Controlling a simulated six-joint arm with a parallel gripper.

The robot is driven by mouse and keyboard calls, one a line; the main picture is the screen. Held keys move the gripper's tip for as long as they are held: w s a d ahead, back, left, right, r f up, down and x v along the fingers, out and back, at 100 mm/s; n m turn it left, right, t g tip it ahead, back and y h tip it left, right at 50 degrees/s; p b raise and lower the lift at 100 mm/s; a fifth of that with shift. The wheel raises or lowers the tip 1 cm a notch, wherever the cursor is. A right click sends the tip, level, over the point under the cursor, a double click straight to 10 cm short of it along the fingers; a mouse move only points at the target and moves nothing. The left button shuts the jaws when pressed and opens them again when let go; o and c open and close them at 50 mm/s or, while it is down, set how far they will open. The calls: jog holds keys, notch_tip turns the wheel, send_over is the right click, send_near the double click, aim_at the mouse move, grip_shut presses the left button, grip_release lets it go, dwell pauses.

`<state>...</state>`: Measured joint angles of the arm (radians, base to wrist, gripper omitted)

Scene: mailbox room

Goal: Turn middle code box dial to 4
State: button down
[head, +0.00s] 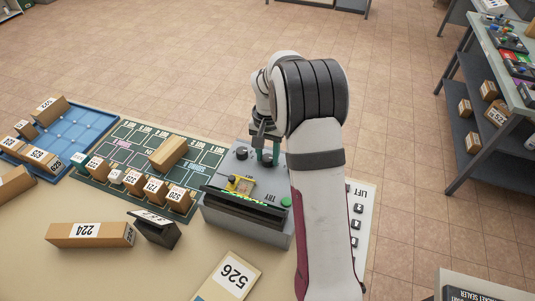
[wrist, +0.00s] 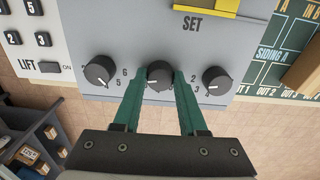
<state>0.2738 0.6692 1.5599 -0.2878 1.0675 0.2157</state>
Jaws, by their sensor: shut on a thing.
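The grey code box (head: 222,168) stands on the table, with one dark dial (head: 242,153) showing left of my gripper (head: 266,152). In the wrist view the box panel (wrist: 125,50) carries three black dials in a row: the middle dial (wrist: 159,73), one to its left (wrist: 99,71) and one to its right (wrist: 215,79). My gripper (wrist: 160,78) has its two green fingers on either side of the middle dial and is shut on it. The middle dial's white mark points to the lower left. Digits 5 and 6 show left of it; some others are hidden by the fingers.
A yellow part (wrist: 207,6) lies above the word SET. A LIFT keypad (head: 357,215) is right of the box. A green board (head: 130,150) with numbered parcels and a blue tray (head: 85,122) are on the left. A parcel marked 526 (head: 228,275) lies in front.

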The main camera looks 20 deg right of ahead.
jog(key=shift+n, duration=0.3)
jog(key=n, duration=0.7)
jog(key=shift+n, duration=0.3)
jog(key=n, duration=0.3)
jog(key=shift+n, duration=2.3)
jog(key=shift+c, duration=2.3)
grip_release()
